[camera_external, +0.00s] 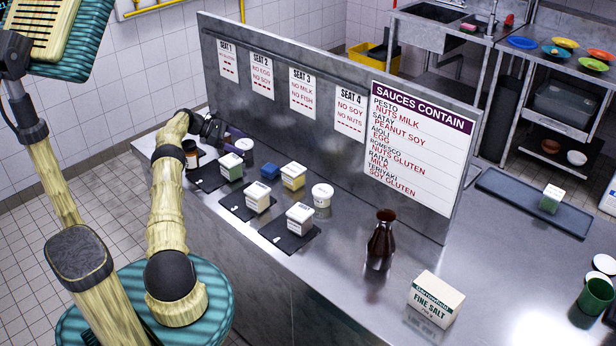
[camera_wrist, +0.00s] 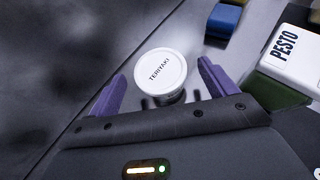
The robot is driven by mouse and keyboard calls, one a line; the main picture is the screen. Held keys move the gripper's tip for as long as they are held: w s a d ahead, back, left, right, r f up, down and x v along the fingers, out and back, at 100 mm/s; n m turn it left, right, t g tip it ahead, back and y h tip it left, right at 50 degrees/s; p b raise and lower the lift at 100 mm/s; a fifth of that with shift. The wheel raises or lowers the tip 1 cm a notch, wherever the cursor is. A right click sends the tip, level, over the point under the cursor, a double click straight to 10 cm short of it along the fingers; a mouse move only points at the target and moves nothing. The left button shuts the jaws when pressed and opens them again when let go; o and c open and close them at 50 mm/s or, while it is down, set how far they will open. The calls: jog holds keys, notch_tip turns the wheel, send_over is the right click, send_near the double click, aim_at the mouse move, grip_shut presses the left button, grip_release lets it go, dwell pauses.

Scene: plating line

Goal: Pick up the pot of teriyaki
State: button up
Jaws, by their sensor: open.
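The teriyaki pot (camera_wrist: 161,74) shows in the wrist view as a small round pot with a white lid lettered TERIYAKI. My gripper (camera_wrist: 162,82) is open, with one purple finger on each side of the pot. The gap around the lid looks clear on both sides, and I cannot tell whether either finger touches the pot. In the external view my gripper (camera_external: 234,142) is low over the counter near the panel, beside a white-lidded pot (camera_external: 244,145) that appears to be the teriyaki. Its lower part is partly hidden.
A green-sided box marked PESTO (camera_wrist: 290,55) stands close on the right in the wrist view, with a blue block (camera_wrist: 224,18) beyond. The upright metal panel (camera_external: 330,75) runs just behind. Several boxes on dark mats (camera_external: 268,236) and a brown bottle (camera_external: 380,243) stand to the right.

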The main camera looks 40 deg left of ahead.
aim_at(243, 144)
jog(key=x, duration=0.4)
jog(key=shift+w+d+f+p, duration=0.1)
jog(key=shift+w+d+p, duration=0.1)
jog(key=shift+p, duration=0.2)
jog(key=c, duration=1)
notch_tip(243, 144, up, 10)
jog(key=shift+r+b, duration=0.1)
jog(key=shift+b, duration=0.45)
